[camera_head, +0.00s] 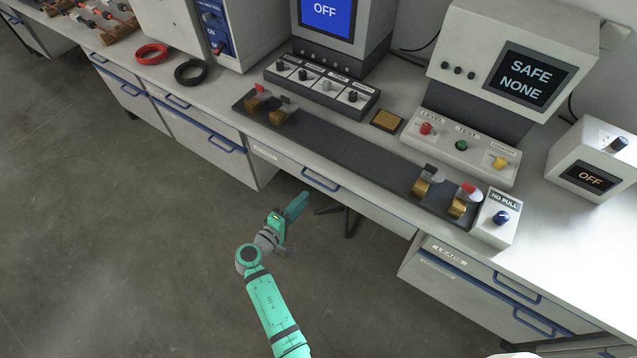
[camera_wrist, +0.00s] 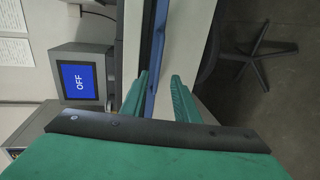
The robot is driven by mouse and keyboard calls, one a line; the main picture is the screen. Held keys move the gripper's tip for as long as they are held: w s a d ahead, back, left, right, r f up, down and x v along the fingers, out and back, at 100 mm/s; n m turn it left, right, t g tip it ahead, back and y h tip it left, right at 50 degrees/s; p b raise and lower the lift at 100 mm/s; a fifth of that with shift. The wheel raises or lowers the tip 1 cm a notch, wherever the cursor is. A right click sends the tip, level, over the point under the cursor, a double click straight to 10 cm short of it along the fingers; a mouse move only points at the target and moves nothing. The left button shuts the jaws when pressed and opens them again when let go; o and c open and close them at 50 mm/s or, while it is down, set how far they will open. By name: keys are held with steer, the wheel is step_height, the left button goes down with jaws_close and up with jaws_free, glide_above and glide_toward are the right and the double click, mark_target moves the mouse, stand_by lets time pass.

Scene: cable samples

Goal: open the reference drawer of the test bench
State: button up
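The middle drawer (camera_head: 375,213), under the long dark strip, looks shut and has a blue handle (camera_head: 320,181). My gripper (camera_head: 300,200) is just in front of and below this handle. In the wrist view my gripper (camera_wrist: 160,97) is open, its green fingers apart. A blue bar (camera_wrist: 157,50) runs up the picture in line with the finger gap; I cannot tell whether it is between the fingers.
A dark stool base (camera_head: 347,212) stands on the floor under the middle drawer. More drawers (camera_head: 490,290) are at the right. Switch boxes, screens (camera_head: 527,75) and cable coils (camera_head: 190,72) stand on the bench top. The floor at left (camera_head: 100,220) is clear.

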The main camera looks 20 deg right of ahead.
mark_target(319, 183)
steer(key=x, duration=1.1)
steer(key=shift+r, duration=0.25)
jaws_close()
